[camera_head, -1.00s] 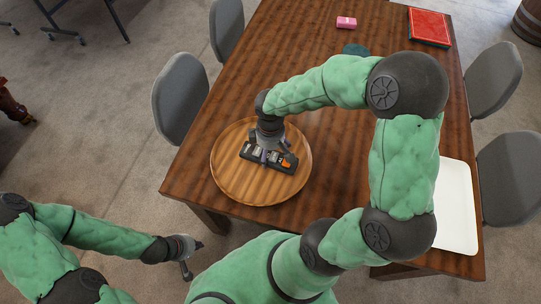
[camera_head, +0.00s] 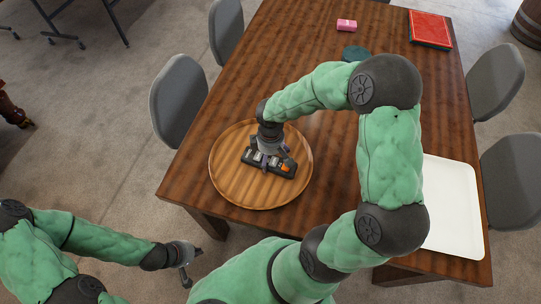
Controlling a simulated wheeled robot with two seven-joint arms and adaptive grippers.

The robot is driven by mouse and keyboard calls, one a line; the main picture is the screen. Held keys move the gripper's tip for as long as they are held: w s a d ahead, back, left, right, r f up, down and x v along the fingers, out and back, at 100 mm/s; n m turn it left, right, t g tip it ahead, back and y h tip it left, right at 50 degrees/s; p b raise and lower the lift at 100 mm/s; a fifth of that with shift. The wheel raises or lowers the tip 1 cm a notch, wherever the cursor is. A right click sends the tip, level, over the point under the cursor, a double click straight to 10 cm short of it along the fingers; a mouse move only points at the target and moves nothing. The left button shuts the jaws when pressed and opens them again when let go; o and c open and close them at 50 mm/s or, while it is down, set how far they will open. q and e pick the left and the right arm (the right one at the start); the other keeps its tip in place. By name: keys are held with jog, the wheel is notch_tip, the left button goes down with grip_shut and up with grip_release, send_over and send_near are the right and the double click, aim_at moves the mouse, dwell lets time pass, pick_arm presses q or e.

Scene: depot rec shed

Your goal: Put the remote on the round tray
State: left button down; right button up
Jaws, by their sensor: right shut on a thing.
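The round wooden tray (camera_head: 240,188) lies on the near left part of the brown table. The dark remote (camera_head: 286,170), with an orange patch and pale buttons, is over the middle of the tray. My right gripper (camera_head: 268,160) is shut on the remote from above and hides part of it. I cannot tell whether the remote touches the tray. My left gripper (camera_head: 188,265) hangs over the floor at the lower left, off the table; its fingers are small and it holds nothing that I can see.
A white rectangular tray (camera_head: 456,205) lies at the table's right edge, partly behind my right arm. A red box (camera_head: 430,28), a pink box (camera_head: 347,25) and a dark green round thing (camera_head: 355,53) are at the far side. Grey chairs (camera_head: 179,95) stand around the table (camera_head: 290,55).

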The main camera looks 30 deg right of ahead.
aim_at(271, 158)
jog(key=o, duration=1.2)
jog(key=shift+f, duration=0.1)
jog(key=shift+c, duration=0.2)
jog(key=shift+r, duration=0.35)
notch_tip(271, 158, up, 12)
jog(key=p, duration=0.4)
jog(key=shift+f+p, duration=0.15)
jog(key=shift+p, duration=0.15)
